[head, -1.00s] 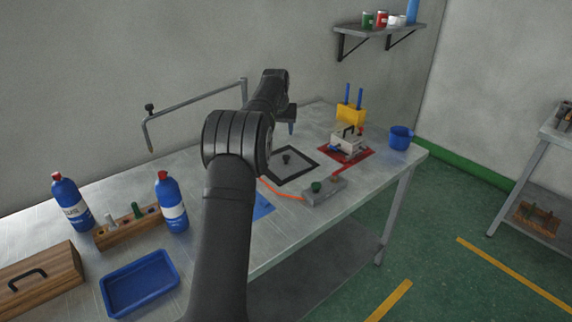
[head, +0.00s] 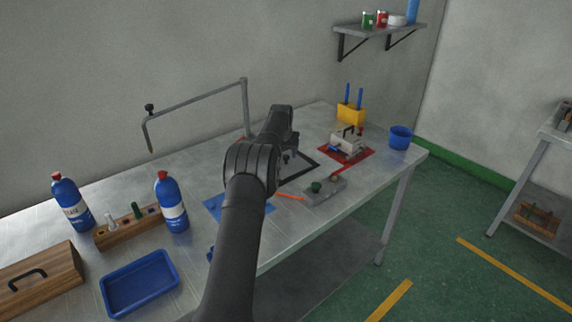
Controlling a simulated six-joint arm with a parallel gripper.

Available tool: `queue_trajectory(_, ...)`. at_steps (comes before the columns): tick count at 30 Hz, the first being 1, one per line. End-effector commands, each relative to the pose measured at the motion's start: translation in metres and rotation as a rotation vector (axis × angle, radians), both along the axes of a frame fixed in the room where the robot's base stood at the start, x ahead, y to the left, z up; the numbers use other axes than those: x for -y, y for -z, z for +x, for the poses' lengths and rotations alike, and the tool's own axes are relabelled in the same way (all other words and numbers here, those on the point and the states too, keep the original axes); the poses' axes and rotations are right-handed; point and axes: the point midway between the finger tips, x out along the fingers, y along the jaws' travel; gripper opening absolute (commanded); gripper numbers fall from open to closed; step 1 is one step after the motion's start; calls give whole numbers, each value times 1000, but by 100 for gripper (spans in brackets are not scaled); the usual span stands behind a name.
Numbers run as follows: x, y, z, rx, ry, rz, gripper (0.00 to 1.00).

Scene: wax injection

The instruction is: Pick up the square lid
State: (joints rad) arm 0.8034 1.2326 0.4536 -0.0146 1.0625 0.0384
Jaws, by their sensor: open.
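The likely square lid (head: 298,167) is a flat grey area with a black square border, lying on the metal table. In the head view its left part is hidden behind my arm; the dark knob in its middle is hard to make out now. My gripper (head: 291,154) is open over the lid area, close to where the knob was visible. My wrist hides most of the gripper, so I cannot tell whether the fingers are around the knob or above it.
A grey block with a green knob (head: 316,187) and an orange cord (head: 289,196) lie in front. A metal device (head: 347,143) stands on a red mat (head: 355,156) to the right. A blue cup (head: 400,138) and yellow holder (head: 351,114) stand beyond. A blue mat (head: 214,204) lies left.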

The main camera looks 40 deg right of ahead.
Motion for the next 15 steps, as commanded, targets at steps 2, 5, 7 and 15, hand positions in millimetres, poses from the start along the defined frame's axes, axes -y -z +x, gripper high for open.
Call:
queue_trajectory(2, 5, 14, 0, -1, 0, 1, 51)
queue_trajectory(5, 8, 23, 4, -1, 0, 1, 51)
queue_trajectory(7, 9, 27, 5, -1, -1, 0, 51)
queue_trajectory(15, 10, 29, 6, 0, -1, 0, 51)
